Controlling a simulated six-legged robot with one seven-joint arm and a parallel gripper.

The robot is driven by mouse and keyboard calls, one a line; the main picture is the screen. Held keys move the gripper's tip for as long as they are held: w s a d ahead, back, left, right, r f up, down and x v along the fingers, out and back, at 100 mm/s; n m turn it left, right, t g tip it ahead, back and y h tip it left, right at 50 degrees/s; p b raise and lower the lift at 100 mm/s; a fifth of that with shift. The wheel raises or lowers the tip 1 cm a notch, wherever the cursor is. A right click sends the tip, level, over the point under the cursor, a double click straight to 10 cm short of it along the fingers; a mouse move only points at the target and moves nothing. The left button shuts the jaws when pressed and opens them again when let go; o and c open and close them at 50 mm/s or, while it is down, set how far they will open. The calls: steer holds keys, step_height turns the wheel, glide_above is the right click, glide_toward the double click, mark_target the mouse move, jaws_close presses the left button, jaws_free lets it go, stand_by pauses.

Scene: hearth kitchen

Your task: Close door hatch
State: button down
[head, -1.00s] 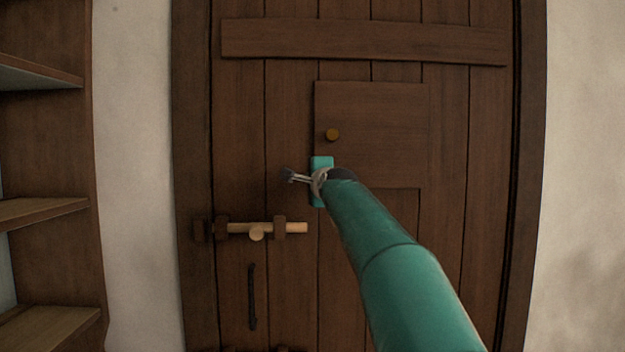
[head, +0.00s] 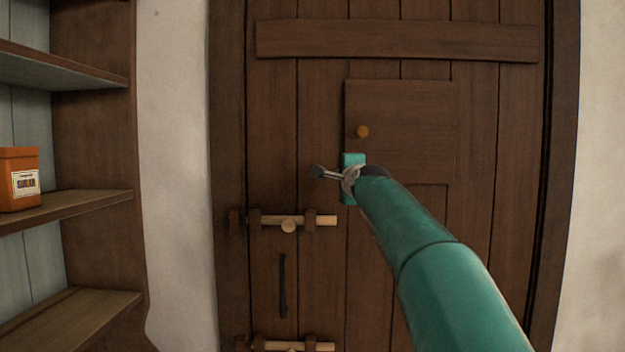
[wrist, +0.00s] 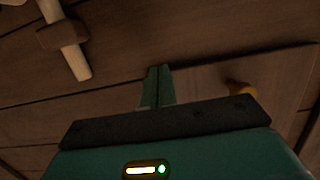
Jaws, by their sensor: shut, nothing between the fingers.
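The hatch (head: 415,115) is a square wooden panel set in the dark plank door (head: 275,120). It looks flush or nearly flush with the planks; I cannot tell whether a small gap is left. Its round brass knob (head: 362,131) is near its left edge and also shows in the wrist view (wrist: 238,89). My gripper (head: 352,165) is in front of the hatch's lower left corner, below the knob. In the wrist view my gripper's teal fingers (wrist: 157,75) are together and empty, close to the wood. I cannot tell whether they touch it.
Below the gripper are a wooden sliding bolt (head: 325,220), a dark door handle (head: 283,287) and a lower bolt (head: 285,346). Shelves (head: 90,200) with an orange jar (head: 18,180) stand at the left. Pale wall flanks the door frame.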

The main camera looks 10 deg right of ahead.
steer(key=s+a, duration=0.5)
steer(key=a, duration=0.3)
stand_by(0.4)
steer(key=shift+s+a, duration=0.1)
steer(key=shift+s, duration=0.1)
